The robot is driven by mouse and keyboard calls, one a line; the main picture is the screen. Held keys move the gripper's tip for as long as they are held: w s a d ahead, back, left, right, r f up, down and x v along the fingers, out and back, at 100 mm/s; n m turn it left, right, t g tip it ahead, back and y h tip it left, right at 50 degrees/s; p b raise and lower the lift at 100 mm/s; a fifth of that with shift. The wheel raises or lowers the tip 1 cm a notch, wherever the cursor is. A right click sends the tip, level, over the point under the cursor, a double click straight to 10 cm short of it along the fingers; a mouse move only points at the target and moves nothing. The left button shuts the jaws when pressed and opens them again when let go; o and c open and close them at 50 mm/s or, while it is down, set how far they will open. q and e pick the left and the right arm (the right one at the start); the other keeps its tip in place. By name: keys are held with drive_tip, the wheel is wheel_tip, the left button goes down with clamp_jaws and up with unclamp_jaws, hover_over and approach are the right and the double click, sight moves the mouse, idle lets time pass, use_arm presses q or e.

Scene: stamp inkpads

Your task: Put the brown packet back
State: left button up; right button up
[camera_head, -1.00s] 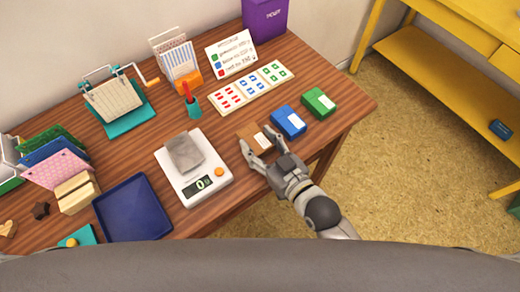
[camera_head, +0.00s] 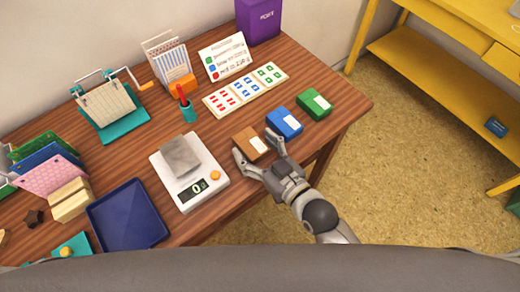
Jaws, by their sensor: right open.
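The brown packet (camera_head: 247,137) with a white label lies on the wooden table (camera_head: 218,127), left of the blue packet (camera_head: 285,121) and the green packet (camera_head: 314,104). The three lie in a slanting row near the table's right front part. My right gripper (camera_head: 256,148) is open at the near side of the brown packet, one finger by its left near corner and one by its right side, close to the blue packet. I cannot tell whether a finger touches it. My left gripper is not in view.
A white scale (camera_head: 206,183) with a grey block (camera_head: 180,156) stands just left of the brown packet. A blue tray (camera_head: 128,215) is further left. A card strip with coloured marks (camera_head: 245,90), a sign (camera_head: 226,56) and a red pen in a teal cup (camera_head: 188,113) stand behind.

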drive_tip(key=v, duration=1.2)
drive_tip(key=s+d+f+m+g+h, duration=0.15)
drive_tip(key=d+f, duration=0.25)
drive_tip(key=f, duration=0.7)
drive_tip(key=s+d+f+g+h, duration=0.1)
drive_tip(key=d+f+g+h, duration=0.2)
drive_tip(key=f, duration=0.9)
drive_tip(key=s+d+f+m+g+h, duration=0.15)
drive_tip(key=d+f, duration=0.35)
drive_tip(key=f, duration=0.6)
drive_tip(key=s+d+f+g+h, duration=0.1)
drive_tip(key=s+d+f+g, duration=0.1)
drive_tip(key=s+f, duration=0.6)
drive_tip(key=s+d+f+m+g+h, duration=0.1)
drive_tip(key=s+f+g, duration=0.3)
drive_tip(key=s+f, duration=0.5)
drive_tip(key=s+d+h, duration=0.1)
drive_tip(key=s, duration=0.1)
drive_tip(key=shift+s+d+m, duration=0.3)
drive_tip(key=shift+s+d, duration=0.05)
